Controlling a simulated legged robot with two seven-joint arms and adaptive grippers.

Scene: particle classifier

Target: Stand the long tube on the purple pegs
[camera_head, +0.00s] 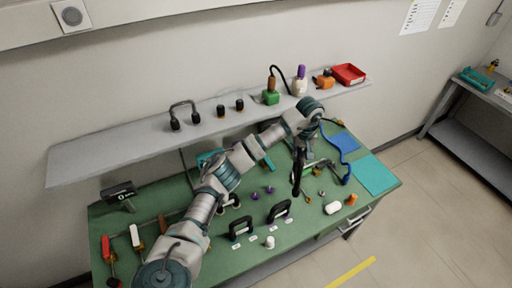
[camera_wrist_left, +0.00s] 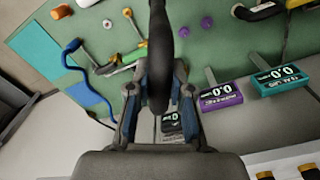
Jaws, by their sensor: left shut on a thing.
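My left gripper (camera_wrist_left: 158,82) is shut on a black long tube (camera_wrist_left: 161,40), which shows between its fingers in the left wrist view. In the head view the tube (camera_head: 298,175) hangs upright below my left gripper (camera_head: 302,143), above the green bench. Its full shape is hard to tell from this angle. Two purple pegs (camera_head: 254,196) (camera_head: 270,189) stand on the bench, left of the tube and apart from it. They also show in the left wrist view (camera_wrist_left: 183,30) (camera_wrist_left: 207,22), right of the tube. My right gripper is not in view.
Two black handles (camera_head: 240,229) (camera_head: 279,211) stand on the green bench (camera_head: 225,262) in front of the pegs. A grey shelf (camera_head: 110,150) with several objects runs behind. A blue hose (camera_head: 345,160) and a white piece (camera_head: 332,208) lie right of the tube.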

